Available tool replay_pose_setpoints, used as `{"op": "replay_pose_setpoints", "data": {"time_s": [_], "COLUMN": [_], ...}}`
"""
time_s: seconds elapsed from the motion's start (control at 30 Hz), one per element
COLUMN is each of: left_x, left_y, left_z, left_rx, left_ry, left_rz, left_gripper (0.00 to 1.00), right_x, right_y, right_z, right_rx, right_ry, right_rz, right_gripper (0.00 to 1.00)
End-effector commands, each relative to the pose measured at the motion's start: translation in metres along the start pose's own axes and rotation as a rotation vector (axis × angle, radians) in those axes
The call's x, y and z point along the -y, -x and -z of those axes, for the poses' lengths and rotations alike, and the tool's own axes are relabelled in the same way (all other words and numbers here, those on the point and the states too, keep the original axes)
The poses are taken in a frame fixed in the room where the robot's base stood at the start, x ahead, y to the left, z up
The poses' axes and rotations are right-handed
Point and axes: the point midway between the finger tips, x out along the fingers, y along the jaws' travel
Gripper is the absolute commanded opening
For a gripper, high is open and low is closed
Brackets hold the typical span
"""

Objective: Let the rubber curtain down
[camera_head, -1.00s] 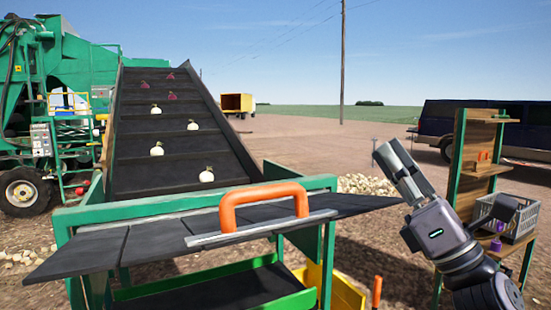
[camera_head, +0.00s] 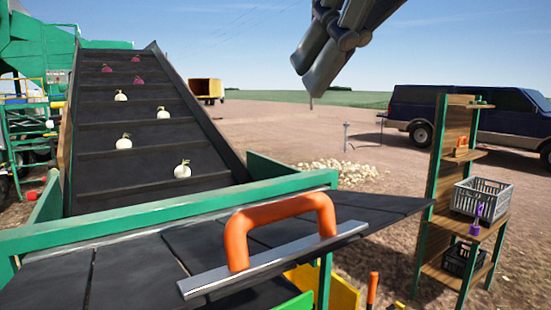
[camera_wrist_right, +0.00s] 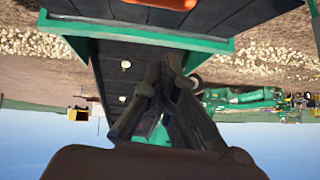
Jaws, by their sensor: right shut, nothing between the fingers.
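The black rubber curtain (camera_head: 130,270) is raised. Its slabs stick out nearly level in front of the green frame (camera_head: 100,232) at the foot of the elevator. A metal bar with an orange handle (camera_head: 280,217) lies across its near edge. The handle also shows at the top of the right wrist view (camera_wrist_right: 165,3). My right gripper (camera_head: 312,80) is shut and empty, hanging fingers down above and beyond the handle, clear of it. Its fingers also show in the right wrist view (camera_wrist_right: 160,85). My left gripper is not in view.
Several onions, white and red, lie on the dark elevator belt (camera_head: 150,100). A wooden shelf (camera_head: 452,150) with a grey crate (camera_head: 482,197) stands at the right, a dark blue van (camera_head: 490,125) behind it. Open air surrounds my right gripper.

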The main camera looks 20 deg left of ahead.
Motion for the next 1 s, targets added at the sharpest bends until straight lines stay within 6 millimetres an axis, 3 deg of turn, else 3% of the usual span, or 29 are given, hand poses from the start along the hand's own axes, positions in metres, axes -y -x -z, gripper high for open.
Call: {"op": "replay_pose_setpoints", "data": {"time_s": [0.1, 0.23, 0.37, 0.7, 1.0], "left_x": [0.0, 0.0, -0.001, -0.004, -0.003], "left_y": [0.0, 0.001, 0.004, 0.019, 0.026], "left_z": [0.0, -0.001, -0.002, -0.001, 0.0], "left_rx": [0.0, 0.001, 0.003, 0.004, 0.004], "left_ry": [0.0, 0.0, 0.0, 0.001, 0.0], "left_rz": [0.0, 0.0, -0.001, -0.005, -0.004], "left_gripper": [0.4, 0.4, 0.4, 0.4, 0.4], "right_x": [-0.004, -0.007, -0.008, -0.014, -0.018], "right_y": [0.014, 0.009, -0.011, -0.083, -0.107], "right_z": [-0.002, -0.003, -0.003, -0.003, -0.028], "right_rx": [0.007, 0.012, 0.014, 0.014, 0.01], "right_ry": [0.049, 0.061, 0.061, 0.061, 0.06], "right_rz": [-0.084, -0.102, -0.098, -0.094, -0.096], "right_gripper": [0.0, 0.0, 0.0, 0.0, 0.0]}}
